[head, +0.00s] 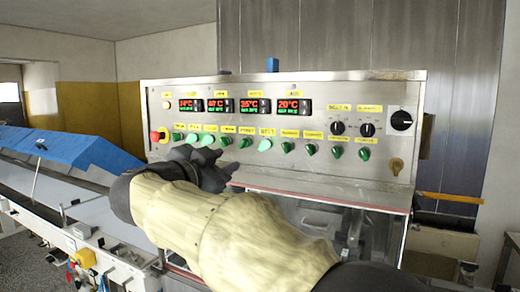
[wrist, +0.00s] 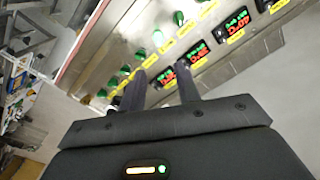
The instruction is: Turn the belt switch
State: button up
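The belt switch (head: 265,145) is a green rotary knob under a yellow label reading BELT, in the knob row of the steel control panel (head: 340,88). My gripper (head: 229,166) is in front of the panel, below and left of this knob in the head view. In the wrist view its two dark fingers (wrist: 161,80) stand apart with nothing held between them. A row of green knobs shows beyond the fingertips there, but I cannot tell which is the belt switch. I see no finger touching a knob.
Similar green knobs flank the belt switch closely. A red emergency button (head: 156,136) is at the panel's left end, black dials (head: 401,120) at its right. Red-green displays (head: 255,106) sit above the knobs. A steel ledge (head: 330,190) juts out below; a blue-covered conveyor (head: 70,147) lies left.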

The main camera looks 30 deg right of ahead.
aim_at(262, 147)
jog(key=shift+s, duration=0.25)
jog(key=shift+w+d, duration=0.1)
jog(key=p+x, duration=0.4)
jog(key=x, duration=1.3)
jog(key=shift+d+f, duration=0.1)
jog(key=shift+d, duration=0.05)
grip_shut()
